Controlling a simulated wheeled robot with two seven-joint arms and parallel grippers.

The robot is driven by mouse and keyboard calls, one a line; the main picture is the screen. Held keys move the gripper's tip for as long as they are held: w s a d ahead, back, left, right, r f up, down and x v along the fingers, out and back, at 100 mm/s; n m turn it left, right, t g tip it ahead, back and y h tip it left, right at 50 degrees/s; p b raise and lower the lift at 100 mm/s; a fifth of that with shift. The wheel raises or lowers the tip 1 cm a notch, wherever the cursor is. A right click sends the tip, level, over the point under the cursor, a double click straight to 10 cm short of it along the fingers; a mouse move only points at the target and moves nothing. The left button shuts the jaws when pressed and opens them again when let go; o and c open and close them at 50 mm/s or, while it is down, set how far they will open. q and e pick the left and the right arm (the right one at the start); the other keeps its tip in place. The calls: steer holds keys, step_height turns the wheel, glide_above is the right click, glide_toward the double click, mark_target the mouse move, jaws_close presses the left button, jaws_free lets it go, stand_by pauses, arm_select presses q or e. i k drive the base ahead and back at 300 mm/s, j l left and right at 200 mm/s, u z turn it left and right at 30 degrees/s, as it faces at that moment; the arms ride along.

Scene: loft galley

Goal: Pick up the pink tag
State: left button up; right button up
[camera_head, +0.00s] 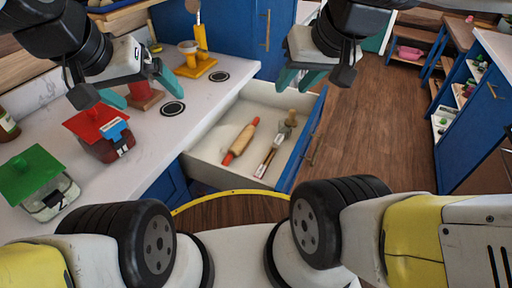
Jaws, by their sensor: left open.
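I cannot make out a pink tag in the head view. My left gripper (139,93) is open and empty above the white counter, near the jar with a red lid (98,123). My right gripper (299,80) is above the far part of the open drawer, with a gap between its teal fingers and nothing seen between them. In the drawer (215,137) lie a rolling pin (241,140) with red handles, a brush-like utensil (268,157) and another utensil (289,121).
A jar with a green lid (47,186) stands at the counter's near left. A yellow stand (196,66) with a cup is at the back. A pink bowl (409,53) sits on a far shelf. Wooden floor (385,125) is clear right of the drawer.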

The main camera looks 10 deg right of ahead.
mark_target(261, 171)
steer(key=u, duration=1.85)
steer(key=z, duration=2.25)
steer(key=k+l, duration=0.2)
steer(key=l, duration=0.2)
steer(key=k+l, duration=0.25)
steer(key=l+z, duration=0.05)
steer(key=l, duration=0.05)
